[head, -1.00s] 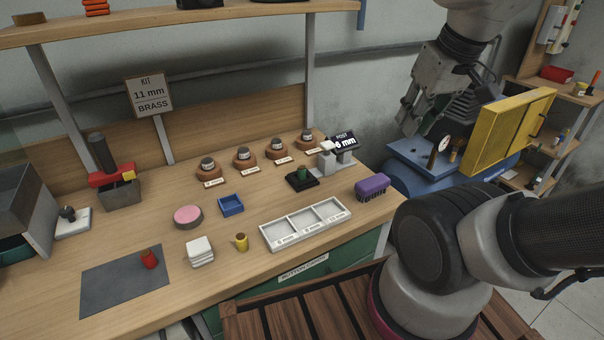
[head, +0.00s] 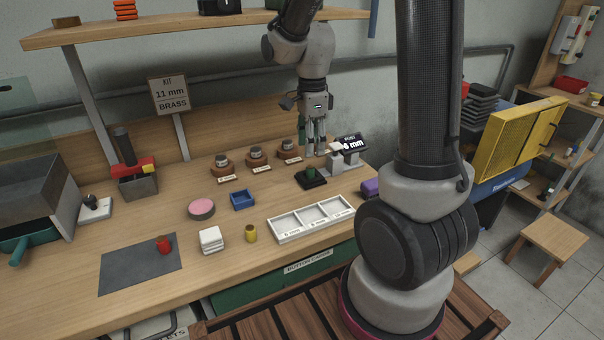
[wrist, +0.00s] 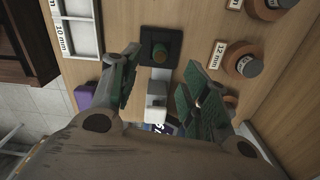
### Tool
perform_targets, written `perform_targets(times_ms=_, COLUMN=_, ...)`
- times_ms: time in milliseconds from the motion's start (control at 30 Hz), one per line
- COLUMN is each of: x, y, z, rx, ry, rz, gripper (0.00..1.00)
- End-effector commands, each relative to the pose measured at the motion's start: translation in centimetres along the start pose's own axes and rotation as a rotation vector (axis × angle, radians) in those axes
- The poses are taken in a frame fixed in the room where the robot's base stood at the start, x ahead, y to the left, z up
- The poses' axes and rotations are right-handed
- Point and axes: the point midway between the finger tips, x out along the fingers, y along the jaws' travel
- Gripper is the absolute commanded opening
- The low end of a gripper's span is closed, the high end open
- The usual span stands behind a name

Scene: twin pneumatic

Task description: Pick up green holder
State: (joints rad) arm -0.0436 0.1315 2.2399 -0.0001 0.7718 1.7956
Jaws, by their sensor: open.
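The green holder (head: 310,173) is a small green cylinder standing on a black square base on the bench, right of the middle. In the wrist view the green holder (wrist: 159,52) shows from above, on its black base, beyond and between my fingertips. My gripper (head: 312,140) points down above and just behind the holder in the head view. The fingers appear apart from the holder.
A white post gauge (head: 340,160) with a dark display stands right of the holder. Wooden round pots (head: 257,158) with labels stand to its left. A white three-part tray (head: 310,218) lies in front, and a purple brush (head: 370,187) is partly hidden by my arm.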

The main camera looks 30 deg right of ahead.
Motion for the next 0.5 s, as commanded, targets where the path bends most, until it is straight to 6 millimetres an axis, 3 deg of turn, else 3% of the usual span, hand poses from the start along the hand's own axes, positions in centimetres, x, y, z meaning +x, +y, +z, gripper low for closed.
perform_targets(times_ms=167, x=0.9, y=0.0, z=0.0, rx=0.087, ry=0.0, rz=0.0, gripper=0.46)
perform_targets(times_ms=500, x=5.7, y=0.1, z=-0.1, rx=0.086, ry=0.001, rz=0.003, gripper=0.46)
